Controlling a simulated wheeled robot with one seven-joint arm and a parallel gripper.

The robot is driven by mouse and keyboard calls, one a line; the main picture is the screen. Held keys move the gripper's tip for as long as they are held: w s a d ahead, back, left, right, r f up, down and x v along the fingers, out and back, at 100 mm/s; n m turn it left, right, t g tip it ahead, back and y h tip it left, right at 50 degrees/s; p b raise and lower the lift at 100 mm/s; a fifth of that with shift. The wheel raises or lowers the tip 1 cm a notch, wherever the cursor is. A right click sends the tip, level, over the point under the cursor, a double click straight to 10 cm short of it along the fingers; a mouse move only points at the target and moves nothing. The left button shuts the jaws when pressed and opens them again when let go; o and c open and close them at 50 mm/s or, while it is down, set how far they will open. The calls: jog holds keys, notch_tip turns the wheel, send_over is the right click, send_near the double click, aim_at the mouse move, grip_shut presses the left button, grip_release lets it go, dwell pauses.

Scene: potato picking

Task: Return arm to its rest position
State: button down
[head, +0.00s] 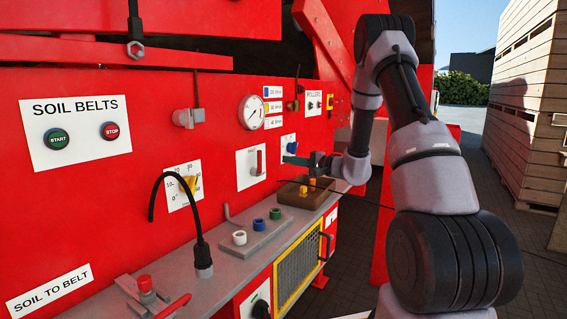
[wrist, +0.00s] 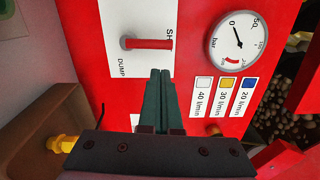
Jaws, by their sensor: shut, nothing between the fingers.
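My arm reaches from the right of the head view toward the red machine panel (head: 222,110). My gripper (head: 287,159) is at the panel, just above the shelf and to the right of a white plate with a red lever (head: 259,162). In the wrist view my gripper (wrist: 159,74) has its two dark green fingers together, with nothing between them. The red lever (wrist: 150,43) lies just beyond the fingertips there, beside the word DUMP. I cannot tell for certain whether the fingertips touch the plate.
A brown box with yellow fittings (head: 304,203) stands on the grey shelf (head: 215,275) below my gripper. A black curved cable (head: 190,194), colored caps and a red clamp handle are also along the shelf. A pressure gauge (wrist: 237,42) is near. Wooden crates (head: 522,100) stand right.

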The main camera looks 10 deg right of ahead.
jog(key=shift+s+d, duration=0.45)
jog(key=shift+d, duration=0.1)
jog(key=s+a+r+n+g, duration=0.2)
jog(key=s+a+r+g, duration=0.15)
jog(key=s, duration=0.25)
jog(key=s+a+r+n+g+h, duration=0.1)
jog(key=s+a+r+g, duration=0.1)
jog(key=s+r, duration=0.35)
jog(key=s+a+r+n+g, duration=0.2)
jog(key=s+a+r+g, duration=0.1)
jog(key=s, duration=0.5)
jog(key=s+d+r+t+h, duration=0.2)
jog(key=s+d+h, duration=0.3)
jog(key=s, duration=0.4)
jog(key=s+d+r+t+h, duration=0.2)
jog(key=s+d+h, duration=0.3)
jog(key=s, duration=0.4)
jog(key=shift+d+r+h, duration=0.25)
jog(key=shift+h, duration=0.05)
